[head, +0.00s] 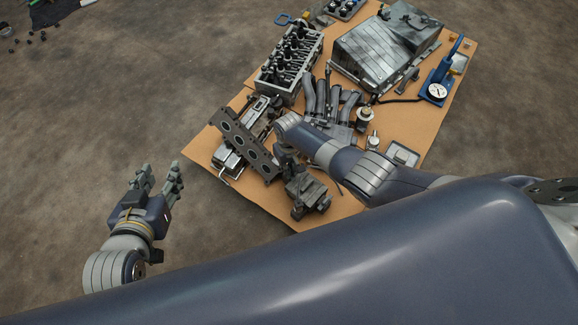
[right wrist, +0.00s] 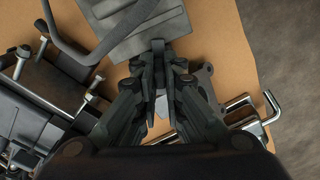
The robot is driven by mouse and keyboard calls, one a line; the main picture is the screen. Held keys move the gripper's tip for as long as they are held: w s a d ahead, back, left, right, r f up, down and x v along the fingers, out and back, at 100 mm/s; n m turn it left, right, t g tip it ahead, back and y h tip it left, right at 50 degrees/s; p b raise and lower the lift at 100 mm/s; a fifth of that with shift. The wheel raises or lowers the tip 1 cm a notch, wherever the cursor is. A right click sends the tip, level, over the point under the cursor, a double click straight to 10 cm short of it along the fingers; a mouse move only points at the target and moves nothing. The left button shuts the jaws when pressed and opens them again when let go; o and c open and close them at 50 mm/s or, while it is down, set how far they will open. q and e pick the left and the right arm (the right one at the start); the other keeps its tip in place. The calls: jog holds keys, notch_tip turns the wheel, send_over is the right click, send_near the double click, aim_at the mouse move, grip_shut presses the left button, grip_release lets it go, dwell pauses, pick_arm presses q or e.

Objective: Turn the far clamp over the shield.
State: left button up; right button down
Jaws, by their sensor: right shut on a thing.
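A dark brown plate with a row of round holes (head: 248,146), which may be the shield, lies tilted across shiny metal fixtures (head: 229,160) on the cardboard. I cannot tell which part is the far clamp. My right gripper is mostly hidden behind its own arm in the head view, at the plate's right end. In the right wrist view my right gripper (right wrist: 160,82) has its fingers close together on a small pale metal piece (right wrist: 161,106). A flat grey plate (right wrist: 140,28) lies just beyond its fingertips. My left gripper (head: 160,176) is open and empty above the floor, left of the cardboard.
A cylinder head (head: 290,62), curved pipes (head: 325,98), a large grey housing (head: 375,55) and a blue pump with a gauge (head: 440,82) crowd the cardboard (head: 415,128). A dark vise-like part (head: 308,192) stands near its front edge.

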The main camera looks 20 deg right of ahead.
jog(key=shift+s+n, duration=0.1)
jog(key=shift+n, duration=1.7)
jog(key=c, duration=1.7)
grip_release()
jog(key=shift+r, duration=0.15)
jog(key=shift+r, duration=0.55)
notch_tip(320, 180, up, 11)
jog(key=shift+f, duration=0.2)
